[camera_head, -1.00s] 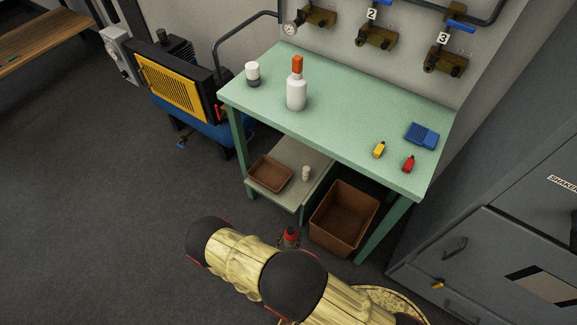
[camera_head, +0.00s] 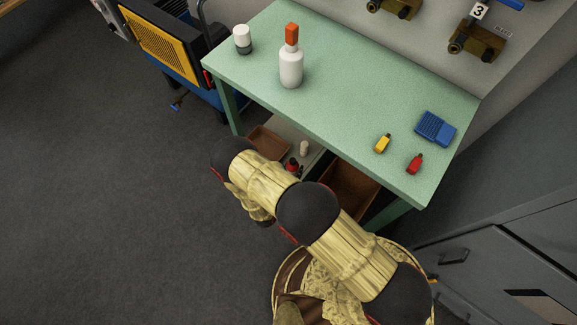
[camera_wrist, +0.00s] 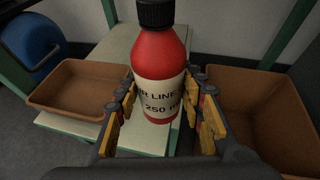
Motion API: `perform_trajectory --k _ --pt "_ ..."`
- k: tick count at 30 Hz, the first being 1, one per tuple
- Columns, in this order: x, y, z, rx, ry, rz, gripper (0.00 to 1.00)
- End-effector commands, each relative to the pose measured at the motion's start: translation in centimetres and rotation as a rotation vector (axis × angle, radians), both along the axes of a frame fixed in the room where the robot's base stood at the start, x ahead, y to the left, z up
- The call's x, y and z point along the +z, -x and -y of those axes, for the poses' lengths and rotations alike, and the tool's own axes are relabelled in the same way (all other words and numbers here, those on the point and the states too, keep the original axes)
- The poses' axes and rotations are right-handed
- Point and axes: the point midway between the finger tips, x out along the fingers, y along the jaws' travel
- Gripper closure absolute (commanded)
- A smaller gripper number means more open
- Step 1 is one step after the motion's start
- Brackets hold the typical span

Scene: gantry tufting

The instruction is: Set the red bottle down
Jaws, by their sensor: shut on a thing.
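The red bottle (camera_wrist: 160,62) has a black cap and a pale label that reads partly "LINE" and "250 m". It stands about upright between the yellow-padded fingers of my gripper (camera_wrist: 163,103), which is shut on it. In the head view the red bottle (camera_head: 292,164) shows small beyond my arm, at the front of the lower shelf (camera_head: 312,140) under the green table. In the wrist view the pale shelf (camera_wrist: 117,48) lies behind and below the bottle. I cannot tell whether its base touches the shelf.
A shallow brown tray (camera_wrist: 80,85) is left of the bottle and a deeper brown bin (camera_wrist: 265,108) is right. The green tabletop (camera_head: 345,95) above holds a white bottle (camera_head: 291,68) and other small items.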

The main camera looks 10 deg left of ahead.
Motion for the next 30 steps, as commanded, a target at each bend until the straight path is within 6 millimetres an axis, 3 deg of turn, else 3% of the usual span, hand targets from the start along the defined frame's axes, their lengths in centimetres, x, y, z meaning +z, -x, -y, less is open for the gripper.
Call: perform_trajectory --k 1,6,10,17,24,30 --pt "-0.8 -1.2 -0.4 -0.004 -0.003 0.003 0.95" --pt "-3.9 -3.3 -1.3 -0.001 -0.001 0.002 0.95" --pt "-5.1 -4.4 -1.7 -0.001 -0.001 0.002 0.95" --pt "-6.1 -5.2 -2.1 0.0 0.0 0.001 0.95" --pt "-9.3 -5.5 -2.2 0.0 0.0 0.001 0.95" --pt "-9.3 -5.5 -2.2 0.001 -0.001 0.002 0.95"
